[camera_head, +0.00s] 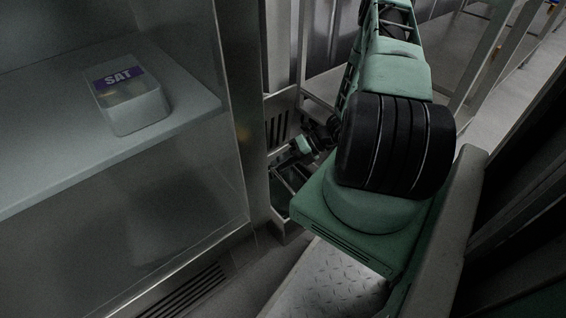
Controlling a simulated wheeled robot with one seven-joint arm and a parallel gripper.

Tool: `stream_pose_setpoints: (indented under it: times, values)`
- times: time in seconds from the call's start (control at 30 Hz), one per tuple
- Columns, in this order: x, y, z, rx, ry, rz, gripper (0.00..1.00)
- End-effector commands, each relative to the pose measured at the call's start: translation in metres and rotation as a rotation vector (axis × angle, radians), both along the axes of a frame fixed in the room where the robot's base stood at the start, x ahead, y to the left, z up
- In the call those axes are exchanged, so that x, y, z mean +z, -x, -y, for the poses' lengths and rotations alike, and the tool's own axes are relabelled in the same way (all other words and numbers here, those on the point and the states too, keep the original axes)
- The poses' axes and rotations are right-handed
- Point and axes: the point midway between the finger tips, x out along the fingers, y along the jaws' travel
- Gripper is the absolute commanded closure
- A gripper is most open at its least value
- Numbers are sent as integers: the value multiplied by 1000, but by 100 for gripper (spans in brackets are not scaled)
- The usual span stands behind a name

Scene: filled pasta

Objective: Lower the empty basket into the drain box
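My green and black arm fills the middle of the head view and hides much of what lies behind it. Its far end, with my gripper (303,146), shows small and dark left of the large black joint. The fingers are too small and dim to tell whether they are open or shut. Just below is an open metal box (288,230) low beside the cabinet post, with thin bars and a dark green inside at its top. I cannot tell surely whether this is the drain box, or whether the bars belong to the basket. No basket is clearly made out.
A glass-fronted cabinet with a shelf (60,165) stands at the left, close to my arm. A clear tub with a purple SAT label (130,98) sits on the shelf. Metal frames (490,50) stand behind at the right. Open floor shows at the far upper right.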

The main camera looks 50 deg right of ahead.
Motion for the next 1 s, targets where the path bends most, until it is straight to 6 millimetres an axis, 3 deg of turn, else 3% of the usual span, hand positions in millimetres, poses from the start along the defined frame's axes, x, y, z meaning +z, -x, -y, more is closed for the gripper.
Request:
stream_pose_setpoints:
  times: [0.03,0.47,1.0]
  values:
    - [10,0,0,0,0,0,64]
    - [49,0,0,0,1,-1,64]
    - [49,0,0,0,1,-1,64]
